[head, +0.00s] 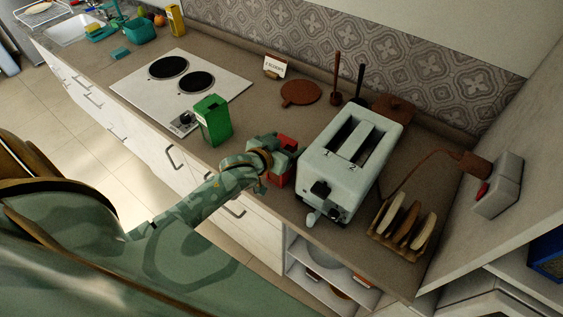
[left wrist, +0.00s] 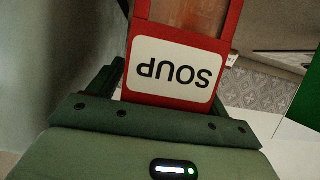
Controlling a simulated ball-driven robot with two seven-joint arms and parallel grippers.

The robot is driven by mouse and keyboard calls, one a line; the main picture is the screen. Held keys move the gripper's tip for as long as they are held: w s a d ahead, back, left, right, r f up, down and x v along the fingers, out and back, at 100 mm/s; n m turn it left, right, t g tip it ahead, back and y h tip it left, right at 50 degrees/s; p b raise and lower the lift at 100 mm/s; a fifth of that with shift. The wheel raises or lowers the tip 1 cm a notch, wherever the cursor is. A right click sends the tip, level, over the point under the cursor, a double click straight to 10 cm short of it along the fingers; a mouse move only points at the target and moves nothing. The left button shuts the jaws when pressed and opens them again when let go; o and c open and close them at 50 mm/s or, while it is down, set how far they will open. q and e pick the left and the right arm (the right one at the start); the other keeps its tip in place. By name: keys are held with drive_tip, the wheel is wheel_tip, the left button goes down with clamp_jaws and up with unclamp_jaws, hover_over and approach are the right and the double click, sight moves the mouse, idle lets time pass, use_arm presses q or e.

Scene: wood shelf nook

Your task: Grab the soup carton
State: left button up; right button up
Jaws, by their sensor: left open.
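The soup carton is red with a white label reading SOUP, upside down in the left wrist view (left wrist: 175,70). In the head view its red body (head: 285,178) shows in part beside the toaster, with my gripper covering much of it. My left gripper (head: 277,158) is open at the carton, which fills the space in front of the palm in the wrist view. I cannot tell whether the fingers touch it. My right gripper is out of view.
A pale toaster (head: 346,158) stands close on the right. A green carton (head: 213,120) stands to the left, near the hob (head: 222,82). A toast rack (head: 402,222) is at the right. The counter's front edge runs below my left arm.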

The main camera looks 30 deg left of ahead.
use_arm(q)
drive_tip(key=shift+r, duration=0.1)
clamp_jaws()
